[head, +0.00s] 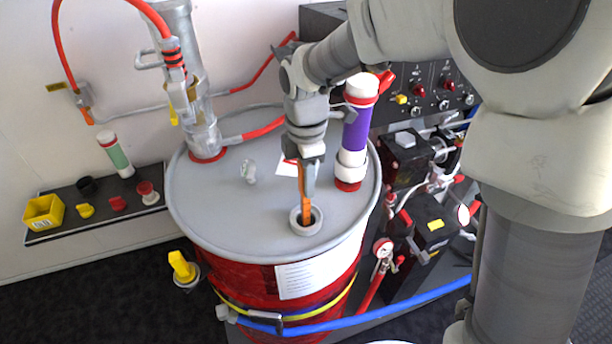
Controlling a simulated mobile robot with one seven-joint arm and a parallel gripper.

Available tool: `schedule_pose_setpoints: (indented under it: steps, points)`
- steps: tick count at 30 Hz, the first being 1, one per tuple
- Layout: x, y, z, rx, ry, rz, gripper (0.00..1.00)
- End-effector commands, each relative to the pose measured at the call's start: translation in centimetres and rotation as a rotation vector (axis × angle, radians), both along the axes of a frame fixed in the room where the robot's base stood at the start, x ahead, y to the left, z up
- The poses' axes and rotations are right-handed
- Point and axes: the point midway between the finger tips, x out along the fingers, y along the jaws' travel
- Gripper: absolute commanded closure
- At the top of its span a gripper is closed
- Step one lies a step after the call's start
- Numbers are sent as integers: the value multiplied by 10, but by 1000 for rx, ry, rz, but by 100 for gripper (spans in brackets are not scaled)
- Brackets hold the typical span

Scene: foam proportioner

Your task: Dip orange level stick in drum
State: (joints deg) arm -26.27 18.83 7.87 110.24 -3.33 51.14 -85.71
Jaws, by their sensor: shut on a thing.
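The red drum (258,287) stands in the middle with a grey lid (235,225). A round raised opening (298,228) is near the front of the lid. My gripper (307,178) is above this opening and shut on the orange level stick (305,205). The stick is about upright and its lower end is at the opening. From this view its lower tip is hidden or hard to make out, so I cannot tell how deep it sits.
A purple cylinder (356,130) stands on the lid to the right of my gripper. A metal pump (195,110) with red hose rises at the lid's back left. A shelf (60,222) with small parts is at left; a control panel (425,85) and pipework are at right.

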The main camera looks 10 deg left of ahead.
Motion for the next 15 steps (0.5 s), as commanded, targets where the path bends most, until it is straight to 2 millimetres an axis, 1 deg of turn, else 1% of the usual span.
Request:
schedule_pose_setpoints:
  steps: [1,6,15]
  points:
    - [0,0,-6,0,0,0,100]
    - [0,0,-18,0,0,1,100]
    - [0,0,-30,0,0,0,100]
